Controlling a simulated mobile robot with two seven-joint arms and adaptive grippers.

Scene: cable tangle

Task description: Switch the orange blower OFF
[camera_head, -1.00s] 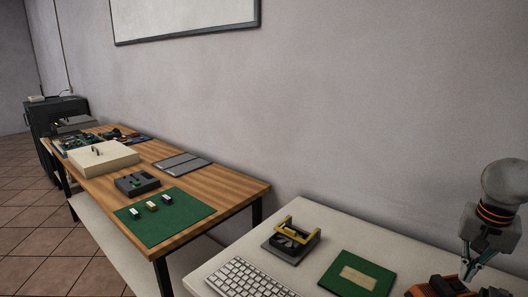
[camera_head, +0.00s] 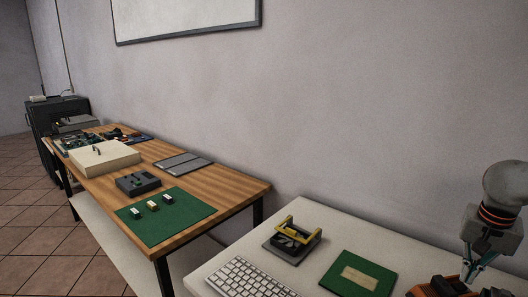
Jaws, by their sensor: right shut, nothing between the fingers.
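An orange and dark device, which looks like the orange blower (camera_head: 440,287), stands at the bottom right on the white table, cut off by the picture's lower edge. Its switch cannot be made out. My right gripper (camera_head: 466,279) comes down from the right edge, with its fingertips right at the orange device. Its fingers are shut with nothing between them. Whether they touch the device I cannot tell. My left gripper is not in view.
The white table (camera_head: 330,222) holds a keyboard (camera_head: 250,279), a yellow-handled grey device (camera_head: 291,240) and a green mat (camera_head: 358,275). A wooden table (camera_head: 226,185) at left carries a beige box (camera_head: 103,158), a green mat (camera_head: 165,216) and electronics.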

